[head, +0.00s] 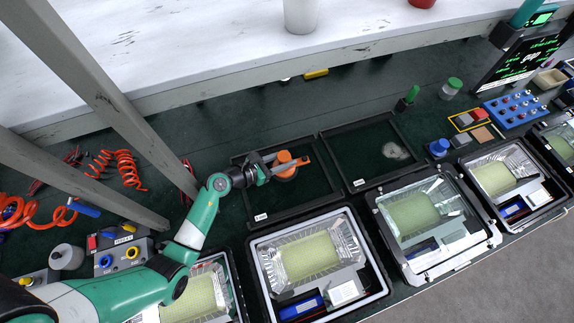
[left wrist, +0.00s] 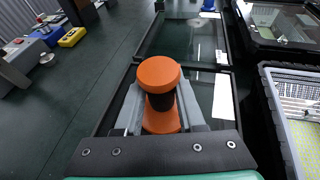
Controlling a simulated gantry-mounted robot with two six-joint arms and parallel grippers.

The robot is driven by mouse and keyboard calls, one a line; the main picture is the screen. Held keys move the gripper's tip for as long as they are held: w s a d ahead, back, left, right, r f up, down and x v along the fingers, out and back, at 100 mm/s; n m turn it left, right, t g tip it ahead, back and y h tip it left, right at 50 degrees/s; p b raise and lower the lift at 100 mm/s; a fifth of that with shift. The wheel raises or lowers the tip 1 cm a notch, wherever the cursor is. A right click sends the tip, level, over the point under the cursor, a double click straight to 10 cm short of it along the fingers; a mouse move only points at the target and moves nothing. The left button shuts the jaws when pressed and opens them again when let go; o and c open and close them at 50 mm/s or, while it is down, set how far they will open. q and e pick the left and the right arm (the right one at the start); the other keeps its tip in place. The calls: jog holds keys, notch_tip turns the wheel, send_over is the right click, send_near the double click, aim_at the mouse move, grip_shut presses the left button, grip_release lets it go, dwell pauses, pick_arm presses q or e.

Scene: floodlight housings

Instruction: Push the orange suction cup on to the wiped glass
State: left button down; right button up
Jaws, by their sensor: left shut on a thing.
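The orange suction cup (head: 285,157) has a round knob, a dark neck and a wide orange base; it shows upright in the left wrist view (left wrist: 159,75). My left gripper (head: 284,168) is shut on its neck, one finger on each side. The cup is over the left black-framed glass pane (head: 308,189), which looks dark and clear. I cannot tell whether its base touches the glass. A second framed pane (head: 350,160) to the right bears a whitish smudge (head: 395,151). My right gripper is not in view.
Floodlight housings (head: 320,255) stand in a row along the front; one (head: 425,218) has a glass cover on it. A white shelf (head: 230,45) with grey posts runs behind. Orange coiled hoses (head: 117,168) lie left.

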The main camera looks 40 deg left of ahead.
pick_arm(q)
jog(key=shift+w+r, duration=0.1)
jog(key=shift+w, duration=0.25)
jog(key=shift+s, duration=0.1)
notch_tip(320, 180, down, 6)
jog(key=b, duration=0.4)
jog(key=shift+s+b, duration=0.1)
jog(key=shift+b, duration=0.2)
jog(key=shift+r, duration=0.15)
jog(key=shift+f+b, duration=0.35)
jog(key=shift+f, duration=0.35)
dwell(0.7)
jog(key=shift+s+f, duration=0.1)
jog(key=shift+f, duration=0.25)
dwell(0.7)
